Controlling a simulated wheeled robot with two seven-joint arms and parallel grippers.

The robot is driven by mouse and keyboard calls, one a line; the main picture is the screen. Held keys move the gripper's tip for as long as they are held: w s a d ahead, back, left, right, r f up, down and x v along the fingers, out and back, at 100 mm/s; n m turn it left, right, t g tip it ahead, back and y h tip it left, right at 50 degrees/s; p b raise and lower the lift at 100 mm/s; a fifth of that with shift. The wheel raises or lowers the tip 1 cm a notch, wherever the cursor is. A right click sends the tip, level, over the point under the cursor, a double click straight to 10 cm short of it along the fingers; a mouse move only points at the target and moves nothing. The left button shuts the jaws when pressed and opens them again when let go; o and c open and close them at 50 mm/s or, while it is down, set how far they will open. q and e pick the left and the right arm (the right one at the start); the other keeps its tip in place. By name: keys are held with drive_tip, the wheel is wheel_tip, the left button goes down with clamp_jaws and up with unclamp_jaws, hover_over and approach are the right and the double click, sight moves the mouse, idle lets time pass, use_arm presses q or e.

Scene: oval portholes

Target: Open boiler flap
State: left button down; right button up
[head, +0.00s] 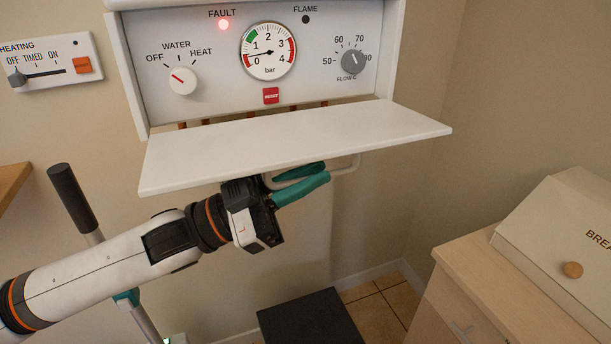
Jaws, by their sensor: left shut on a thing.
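The boiler flap (290,142) is a white panel. It is swung down and out from the boiler's lower front and lies close to level, with the control panel (330,85) exposed above it. A pale bar handle (347,166) shows under the flap's front edge. My left gripper (308,180), with teal fingers, is below the flap and shut on this handle; the fingers partly hide the grip. My right gripper is not in view.
The control panel has a lit red fault lamp (223,25), a pressure gauge (268,51), knobs and a red button (271,96). A wooden cabinet (470,265) with a bread box (560,225) stands at right. A dark-gripped pole (73,198) stands at left.

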use_arm(q)
drive_tip(key=c, duration=1.5)
unclamp_jaws()
drive_tip(key=shift+a, duration=0.1)
drive_tip(key=b+v, duration=0.1)
drive_tip(key=v, duration=1.1)
drive_tip(key=shift+b, duration=0.4)
